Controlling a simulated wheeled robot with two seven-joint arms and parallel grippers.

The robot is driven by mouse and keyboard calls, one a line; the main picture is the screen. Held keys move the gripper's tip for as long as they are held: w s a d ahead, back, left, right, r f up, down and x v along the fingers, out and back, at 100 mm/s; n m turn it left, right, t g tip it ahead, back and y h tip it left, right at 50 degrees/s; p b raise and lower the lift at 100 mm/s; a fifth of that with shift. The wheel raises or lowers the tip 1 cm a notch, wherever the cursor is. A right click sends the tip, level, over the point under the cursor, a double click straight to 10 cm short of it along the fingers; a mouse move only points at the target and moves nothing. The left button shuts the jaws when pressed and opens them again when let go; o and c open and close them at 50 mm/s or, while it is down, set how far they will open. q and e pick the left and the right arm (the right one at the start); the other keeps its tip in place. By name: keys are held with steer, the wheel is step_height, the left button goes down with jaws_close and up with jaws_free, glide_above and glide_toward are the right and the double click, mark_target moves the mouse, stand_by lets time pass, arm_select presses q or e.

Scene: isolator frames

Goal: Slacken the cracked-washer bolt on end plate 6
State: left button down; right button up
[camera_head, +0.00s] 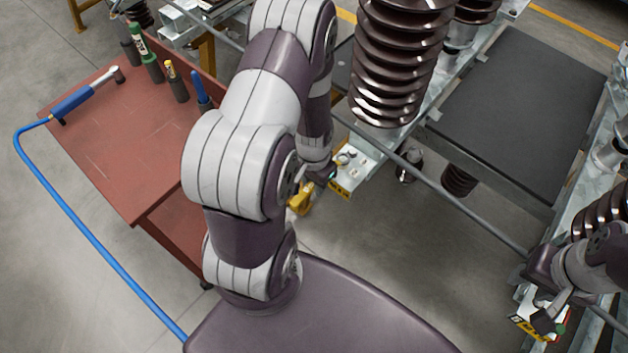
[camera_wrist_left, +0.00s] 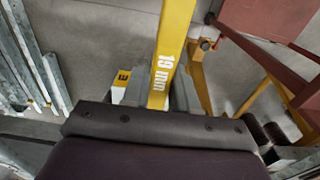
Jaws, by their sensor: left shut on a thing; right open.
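A yellow spanner marked "19 mm" (camera_wrist_left: 170,55) runs upward from the bottom middle of the left wrist view. In the head view a yellow part (camera_head: 300,198) shows beside my left wrist, close to a galvanised end plate (camera_head: 352,172) with a yellow label (camera_head: 340,190). Small fittings (camera_head: 345,157) sit on that plate. I cannot read its number or make out a cracked washer. My right gripper (camera_head: 550,312) is open at the lower right, close to another yellow label (camera_head: 523,327).
Brown ribbed insulators (camera_head: 395,60) and a dark panel (camera_head: 530,105) stand right of my left arm. A long rail (camera_head: 450,195) crosses the middle.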

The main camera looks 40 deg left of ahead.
arm_select(q)
steer(key=shift+f+b, duration=0.65)
steer(key=shift+f, duration=0.3)
steer(key=shift+d+r, duration=0.1)
steer(key=w+d+n+p, duration=0.5)
steer(key=d+n+p, duration=0.4)
steer(key=n, duration=0.3)
steer(key=shift+d+p, duration=0.35)
steer(key=shift+d, duration=0.2)
step_height(320, 180, up, 2)
steer(key=shift+p, duration=1.1)
